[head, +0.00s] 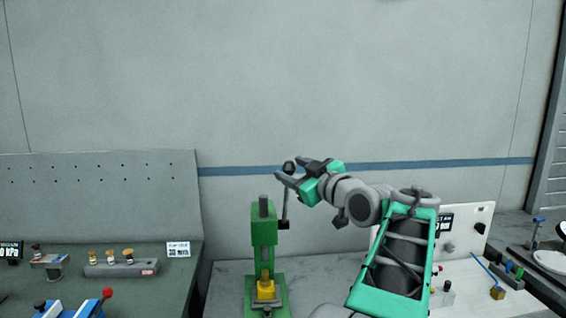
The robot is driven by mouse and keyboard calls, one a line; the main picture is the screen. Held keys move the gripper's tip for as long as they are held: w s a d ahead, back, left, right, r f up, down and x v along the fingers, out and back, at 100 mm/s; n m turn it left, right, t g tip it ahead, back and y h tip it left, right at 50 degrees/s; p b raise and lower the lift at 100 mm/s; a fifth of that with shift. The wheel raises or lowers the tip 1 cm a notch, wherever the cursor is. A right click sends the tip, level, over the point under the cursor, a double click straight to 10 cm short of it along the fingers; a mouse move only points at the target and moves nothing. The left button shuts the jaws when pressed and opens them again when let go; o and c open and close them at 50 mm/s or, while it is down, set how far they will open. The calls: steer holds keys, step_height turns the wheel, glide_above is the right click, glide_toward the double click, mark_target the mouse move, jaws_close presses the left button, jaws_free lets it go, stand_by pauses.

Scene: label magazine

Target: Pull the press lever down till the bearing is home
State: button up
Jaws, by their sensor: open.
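The green arbor press (264,228) stands on the bench at the centre, with a grey ram top above its body. Its thin lever (285,210) points up along the press's right side and ends in a black ball knob (289,167). My gripper (287,170) is open, reaching in from the right at knob height. The knob appears between or just in front of the fingertips; I cannot tell whether they touch it. A yellow part (265,289) sits low in the press under the ram. The bearing cannot be made out separately.
At left, a dark bench holds a grey block with several small parts (120,265) and a blue fixture with a red knob (85,307). At right are a white panel (475,225) and small tools. The wall behind the press is bare.

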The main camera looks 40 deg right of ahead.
steer(key=w, duration=0.3)
steer(key=w+p, duration=0.1)
steer(key=shift+w+d, duration=0.3)
steer(key=shift+w, duration=0.1)
steer(key=shift+c, duration=0.3)
jaws_close()
steer(key=shift+f, duration=0.1)
stand_by(0.6)
